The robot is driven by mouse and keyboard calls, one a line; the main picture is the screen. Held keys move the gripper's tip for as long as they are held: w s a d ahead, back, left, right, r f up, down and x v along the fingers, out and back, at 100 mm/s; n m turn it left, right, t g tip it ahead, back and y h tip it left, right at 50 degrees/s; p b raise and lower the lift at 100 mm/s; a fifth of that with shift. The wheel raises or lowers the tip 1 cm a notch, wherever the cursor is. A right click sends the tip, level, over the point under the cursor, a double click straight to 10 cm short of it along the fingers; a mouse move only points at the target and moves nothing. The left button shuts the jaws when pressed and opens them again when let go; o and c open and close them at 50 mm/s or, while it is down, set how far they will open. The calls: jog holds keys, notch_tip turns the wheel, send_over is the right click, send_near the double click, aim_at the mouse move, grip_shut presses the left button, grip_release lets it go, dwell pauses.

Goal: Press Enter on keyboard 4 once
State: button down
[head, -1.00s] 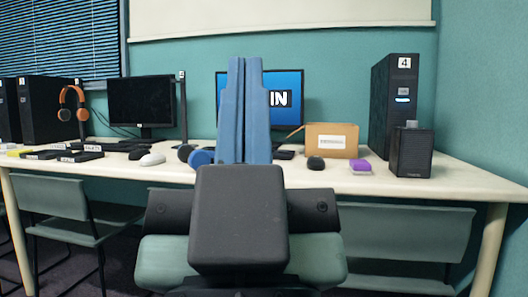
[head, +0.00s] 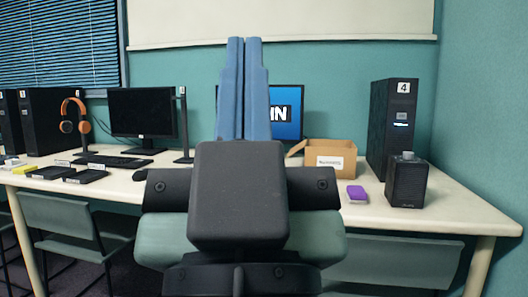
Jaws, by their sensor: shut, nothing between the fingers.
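My gripper (head: 244,42) points up in the middle of the view, its two blue fingers closed together. The lit blue monitor (head: 287,117), showing the letters "IN", stands behind the fingers and is partly covered by them. A black tower marked 4 (head: 392,133) stands at the right of the same table. No keyboard shows in front of the lit monitor; my gripper and arm cover that part of the table, so keyboard 4 and its Enter key cannot be seen. I cannot tell how far the fingertips are from it.
An open cardboard box (head: 330,158), a purple block (head: 357,194) and a black speaker (head: 407,183) are on the right of the table (head: 440,200).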

notch_tip(320, 180, up, 47)
jog(key=p, duration=4.4)
jog(key=shift+f, duration=0.15)
jog(key=shift+w, duration=0.15)
